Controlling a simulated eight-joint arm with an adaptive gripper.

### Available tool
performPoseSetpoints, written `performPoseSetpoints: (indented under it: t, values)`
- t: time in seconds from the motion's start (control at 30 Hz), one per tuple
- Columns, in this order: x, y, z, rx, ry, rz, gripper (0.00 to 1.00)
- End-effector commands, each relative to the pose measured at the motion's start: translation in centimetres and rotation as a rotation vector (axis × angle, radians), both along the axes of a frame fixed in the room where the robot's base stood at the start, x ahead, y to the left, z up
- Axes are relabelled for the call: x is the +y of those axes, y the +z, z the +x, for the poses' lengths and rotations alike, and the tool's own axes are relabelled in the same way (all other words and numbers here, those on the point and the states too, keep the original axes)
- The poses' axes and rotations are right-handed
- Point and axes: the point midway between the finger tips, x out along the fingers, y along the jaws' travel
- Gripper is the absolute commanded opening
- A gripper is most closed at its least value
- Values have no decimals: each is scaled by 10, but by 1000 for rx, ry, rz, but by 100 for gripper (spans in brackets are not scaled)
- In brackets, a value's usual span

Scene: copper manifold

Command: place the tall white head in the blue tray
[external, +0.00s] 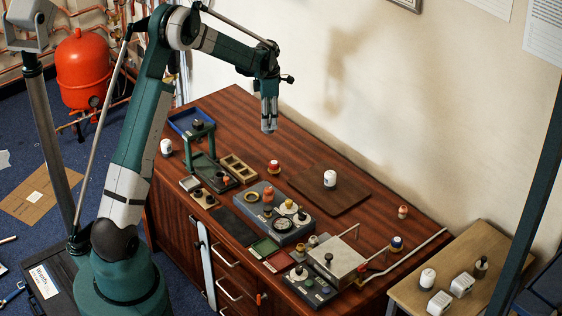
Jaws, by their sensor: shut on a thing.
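The blue tray (179,126) lies at the bench's far left corner, partly hidden by a green stand. My gripper (268,128) is high over the back of the bench, to the right of the tray, pointing down. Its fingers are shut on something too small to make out. White heads with dark marks stand upright in several places: one (166,147) at the bench's left edge, one (330,178) on a brown board, and one (427,278) on the side table. I cannot tell which head is the tall one.
The green stand (199,145) rises beside the blue tray. A wooden compartment box (238,168), a grey fixture block (272,226) and a pale metal box (337,260) crowd the bench front. The brown board (310,190) lies behind them. The bench's back left is clear.

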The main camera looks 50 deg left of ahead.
Motion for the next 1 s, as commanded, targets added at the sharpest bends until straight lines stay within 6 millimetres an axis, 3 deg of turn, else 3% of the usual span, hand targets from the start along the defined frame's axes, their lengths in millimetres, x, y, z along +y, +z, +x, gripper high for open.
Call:
performPoseSetpoints:
  t: [0.03,0.37,0.7,1.0]
  values:
    - [19,0,-4,0,31,0,13]
    - [128,0,-31,0,215,0,13]
    - [239,0,-75,0,405,0,13]
    - [320,-1,-119,0,551,0,13]
